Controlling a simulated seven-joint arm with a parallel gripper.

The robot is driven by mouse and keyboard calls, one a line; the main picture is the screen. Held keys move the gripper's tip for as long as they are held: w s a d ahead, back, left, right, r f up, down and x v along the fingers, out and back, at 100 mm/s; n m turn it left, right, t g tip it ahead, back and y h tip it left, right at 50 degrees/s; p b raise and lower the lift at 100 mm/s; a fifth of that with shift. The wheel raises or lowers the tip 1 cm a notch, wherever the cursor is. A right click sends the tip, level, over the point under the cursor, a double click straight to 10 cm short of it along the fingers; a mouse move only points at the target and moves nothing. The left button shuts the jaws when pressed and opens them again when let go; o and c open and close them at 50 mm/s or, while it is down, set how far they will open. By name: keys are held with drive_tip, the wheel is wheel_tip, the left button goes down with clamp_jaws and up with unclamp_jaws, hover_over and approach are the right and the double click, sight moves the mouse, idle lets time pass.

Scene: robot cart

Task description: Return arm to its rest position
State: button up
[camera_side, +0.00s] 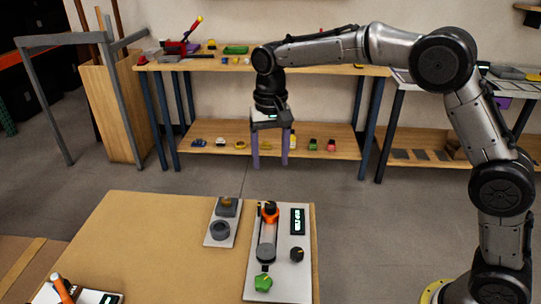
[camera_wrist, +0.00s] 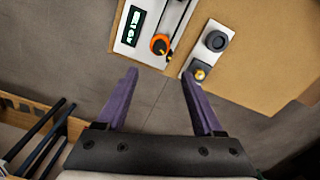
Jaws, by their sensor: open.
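My gripper (camera_side: 270,162) hangs from the arm with its two purple fingers pointing down, above and beyond the far edge of the brown work table (camera_side: 150,230). The fingers are spread apart with nothing between them. In the wrist view the gripper (camera_wrist: 162,84) shows the same two separated fingers, with grey floor and the table's edge beyond. The arm reaches from its base at the right, bent at the elbow and stretched to the left. It touches nothing that I can see.
A white panel (camera_side: 285,277) with an orange knob (camera_side: 270,212), a display (camera_side: 297,221) and a green knob (camera_side: 263,283) lies on the table. A smaller plate (camera_side: 211,240) sits beside it. Behind stand a wooden workbench (camera_side: 330,69) and a grey frame (camera_side: 122,95). Floor between is clear.

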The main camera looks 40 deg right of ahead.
idle(0.4)
drive_tip(key=s+d+r+t, duration=0.2)
drive_tip(key=s+d+r, duration=0.1)
drive_tip(key=s+r, duration=0.4)
drive_tip(key=s+d+r+t, duration=0.2)
drive_tip(key=s+d+r, duration=0.2)
drive_tip(key=s+r, duration=0.3)
drive_tip(key=s+d+f+n, duration=0.1)
drive_tip(key=s+f+n, duration=0.1)
drive_tip(key=s+f, duration=0.3)
drive_tip(key=s+d+f+n+t, duration=0.1)
drive_tip(key=s+f+n, duration=0.2)
drive_tip(key=s, duration=0.9)
wheel_tip(320, 180, down, 2)
drive_tip(key=shift+d+f+t, duration=0.15)
drive_tip(key=shift+d+t, duration=0.05)
drive_tip(key=shift+t, duration=0.1)
